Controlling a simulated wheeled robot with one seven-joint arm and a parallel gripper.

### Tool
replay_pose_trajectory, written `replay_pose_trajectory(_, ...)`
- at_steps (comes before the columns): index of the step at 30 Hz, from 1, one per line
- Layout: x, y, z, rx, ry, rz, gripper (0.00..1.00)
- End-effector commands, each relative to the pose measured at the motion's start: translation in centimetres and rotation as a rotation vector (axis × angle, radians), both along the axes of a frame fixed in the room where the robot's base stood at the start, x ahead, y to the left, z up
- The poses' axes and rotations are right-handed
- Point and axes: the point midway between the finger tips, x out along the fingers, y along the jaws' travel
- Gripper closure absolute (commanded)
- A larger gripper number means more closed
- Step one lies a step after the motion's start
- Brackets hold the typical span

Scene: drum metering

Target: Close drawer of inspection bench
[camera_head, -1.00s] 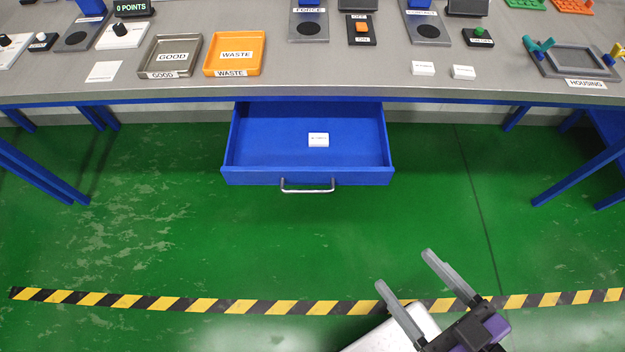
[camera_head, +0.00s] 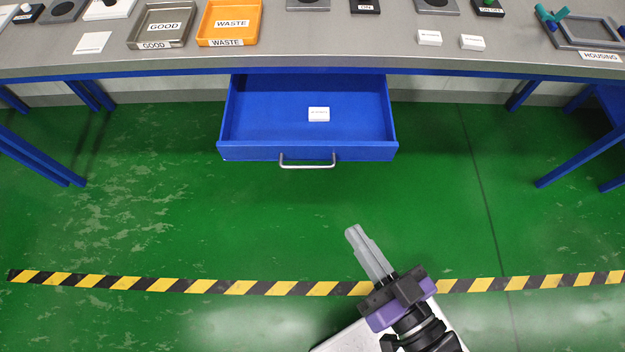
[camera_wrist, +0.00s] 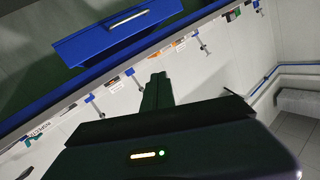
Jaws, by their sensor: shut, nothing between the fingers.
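The blue drawer (camera_head: 308,153) of the inspection bench (camera_head: 330,60) is pulled well out below the worktop. A small white labelled box (camera_head: 319,114) lies inside it. The drawer's silver handle (camera_head: 307,164) is on the middle of its front. My gripper (camera_head: 356,231) is shut and empty, in front of the drawer and to the lower right of the handle, clearly apart from it. In the wrist view the fingers (camera_wrist: 156,78) are together, and the blue drawer (camera_wrist: 118,32) shows at the upper left with its handle (camera_wrist: 128,17).
On the bench are a grey GOOD tray (camera_head: 163,24), an orange WASTE tray (camera_head: 229,22), white boxes (camera_head: 430,38) and a HOUSING fixture (camera_head: 583,30). Blue bench legs (camera_head: 585,158) stand at both sides. The green floor before the drawer is clear, crossed by a striped line (camera_head: 200,286).

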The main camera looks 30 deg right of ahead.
Motion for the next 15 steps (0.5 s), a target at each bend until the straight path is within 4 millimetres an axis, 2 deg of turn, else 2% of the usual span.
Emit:
replay_pose_trajectory(1, 1.7, 1.3, -2.1, 0.087, -0.048, -0.009, 1.00)
replay_pose_trajectory(9, 8.5, 6.8, -8.3, 0.610, -0.280, -0.075, 1.00)
replay_pose_trajectory(12, 10.4, 7.9, -11.3, 0.809, -0.355, -0.120, 1.00)
replay_pose_trajectory(15, 11.2, 8.0, -14.2, 0.984, -0.419, -0.186, 1.00)
